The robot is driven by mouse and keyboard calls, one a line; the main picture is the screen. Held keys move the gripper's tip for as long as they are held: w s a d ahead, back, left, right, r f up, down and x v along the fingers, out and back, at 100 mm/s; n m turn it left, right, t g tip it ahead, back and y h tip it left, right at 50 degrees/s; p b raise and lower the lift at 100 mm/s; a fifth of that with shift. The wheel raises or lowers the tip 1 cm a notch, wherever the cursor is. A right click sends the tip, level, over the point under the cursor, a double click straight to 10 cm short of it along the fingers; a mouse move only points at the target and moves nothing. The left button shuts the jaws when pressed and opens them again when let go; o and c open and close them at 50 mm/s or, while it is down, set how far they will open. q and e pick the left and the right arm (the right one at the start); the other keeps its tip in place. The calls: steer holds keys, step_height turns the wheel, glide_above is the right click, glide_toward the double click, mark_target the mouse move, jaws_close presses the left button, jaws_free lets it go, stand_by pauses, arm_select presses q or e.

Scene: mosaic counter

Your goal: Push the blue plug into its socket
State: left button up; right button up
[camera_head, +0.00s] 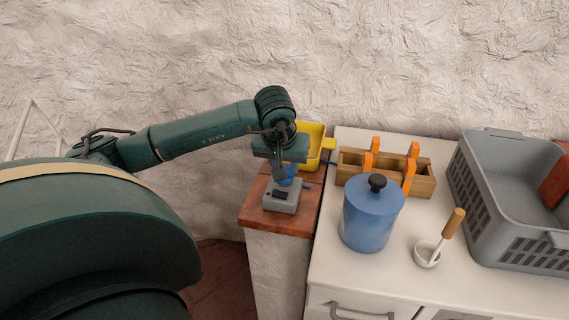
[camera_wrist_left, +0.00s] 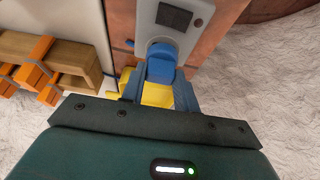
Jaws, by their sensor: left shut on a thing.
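The blue plug (camera_head: 287,174) is held in my left gripper (camera_head: 287,168), directly over the grey socket box (camera_head: 283,198) on the brown counter. In the left wrist view the blue plug (camera_wrist_left: 160,67) sits between the fingers of my shut left gripper (camera_wrist_left: 160,84). Its far end meets or overlaps the near part of the grey socket box (camera_wrist_left: 190,37), which has a dark panel and a small red dot. The socket opening is hidden by the plug, and I cannot tell how deep the plug sits. My right gripper is not in view.
A yellow bin (camera_head: 322,146) stands just behind the socket box. A rough wall rises behind.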

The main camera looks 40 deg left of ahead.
arm_select(q)
steer(key=shift+f+b, duration=0.3)
steer(key=shift+f, duration=0.1)
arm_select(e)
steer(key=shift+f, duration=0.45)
arm_select(q)
steer(key=o, duration=1)
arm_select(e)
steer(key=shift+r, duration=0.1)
arm_select(q)
steer(key=shift+r, duration=0.4)
steer(key=v, duration=1.2)
steer(key=shift+s+d+r, duration=0.15)
steer(key=shift+s+r, duration=0.05)
steer(key=shift+s, duration=0.05)
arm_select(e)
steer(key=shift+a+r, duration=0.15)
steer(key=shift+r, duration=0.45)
